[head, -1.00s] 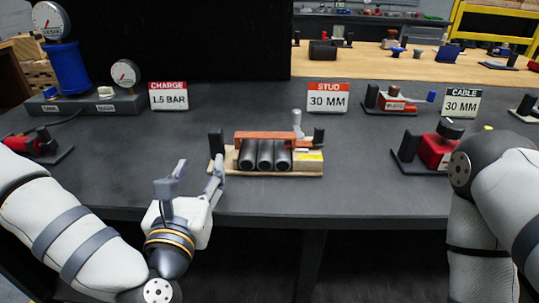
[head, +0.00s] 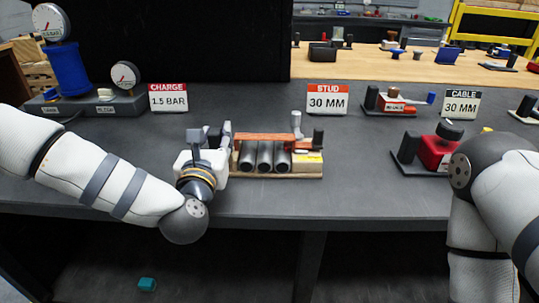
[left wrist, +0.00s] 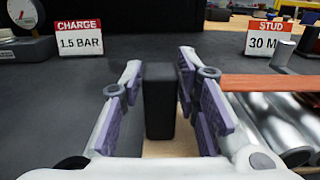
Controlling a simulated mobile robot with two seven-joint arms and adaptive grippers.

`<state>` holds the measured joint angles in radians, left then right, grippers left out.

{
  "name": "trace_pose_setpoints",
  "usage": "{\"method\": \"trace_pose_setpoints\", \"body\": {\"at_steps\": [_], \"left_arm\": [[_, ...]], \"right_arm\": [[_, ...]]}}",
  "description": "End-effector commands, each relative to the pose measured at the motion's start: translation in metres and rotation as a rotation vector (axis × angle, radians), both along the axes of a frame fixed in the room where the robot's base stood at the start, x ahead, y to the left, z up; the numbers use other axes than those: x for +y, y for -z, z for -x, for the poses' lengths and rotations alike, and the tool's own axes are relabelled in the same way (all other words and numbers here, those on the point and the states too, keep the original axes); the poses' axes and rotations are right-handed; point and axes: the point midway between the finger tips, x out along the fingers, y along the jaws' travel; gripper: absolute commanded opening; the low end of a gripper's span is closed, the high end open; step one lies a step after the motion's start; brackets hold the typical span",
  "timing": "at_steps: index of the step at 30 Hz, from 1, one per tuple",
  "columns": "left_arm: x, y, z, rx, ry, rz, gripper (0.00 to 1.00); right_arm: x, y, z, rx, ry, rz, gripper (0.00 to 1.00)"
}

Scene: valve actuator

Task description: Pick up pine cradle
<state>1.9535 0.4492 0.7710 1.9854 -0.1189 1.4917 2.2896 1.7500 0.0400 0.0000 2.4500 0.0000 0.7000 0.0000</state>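The pine cradle (head: 290,176) is a pale wooden base on the dark bench, holding several grey cylinders under an orange-brown bar (head: 272,137). A dark upright block stands at its left end. My left gripper (head: 211,136) is at that left end. In the left wrist view, the open left fingers (left wrist: 160,95) stand either side of the dark block (left wrist: 160,102), with the pale base (left wrist: 170,149) below. I cannot tell whether a finger touches the block. My right gripper is out of view; only my right arm shows.
A STUD 30 MM sign (head: 328,99) stands behind the cradle and a CHARGE 1.5 BAR sign (head: 168,97) at back left. A red device (head: 436,152) sits to the right, beside my right arm. Gauges and a blue cylinder (head: 70,68) stand at far left. The bench front is clear.

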Motion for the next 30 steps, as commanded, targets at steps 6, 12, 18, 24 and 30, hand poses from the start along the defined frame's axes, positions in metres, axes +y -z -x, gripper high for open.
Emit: {"method": "trace_pose_setpoints", "body": {"at_steps": [6, 12, 18, 24, 30], "left_arm": [[0.0, 0.0, 0.0, 0.0, 0.0, 0.0, 0.0], [0.0, -0.001, 0.0, -0.003, 0.0, 0.003, 0.0], [0.0, -0.029, 0.0, -0.008, -0.001, 0.006, 0.0], [0.0, -0.078, 0.0, -0.009, 0.0, 0.006, 0.0], [0.0, -0.07, -0.001, 0.004, 0.001, 0.004, 0.0]], "right_arm": [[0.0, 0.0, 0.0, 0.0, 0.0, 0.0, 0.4], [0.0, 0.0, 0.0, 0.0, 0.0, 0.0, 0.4], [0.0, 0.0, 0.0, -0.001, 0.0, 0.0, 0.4], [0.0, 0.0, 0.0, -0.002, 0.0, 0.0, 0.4], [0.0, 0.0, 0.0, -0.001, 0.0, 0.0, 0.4]]}}
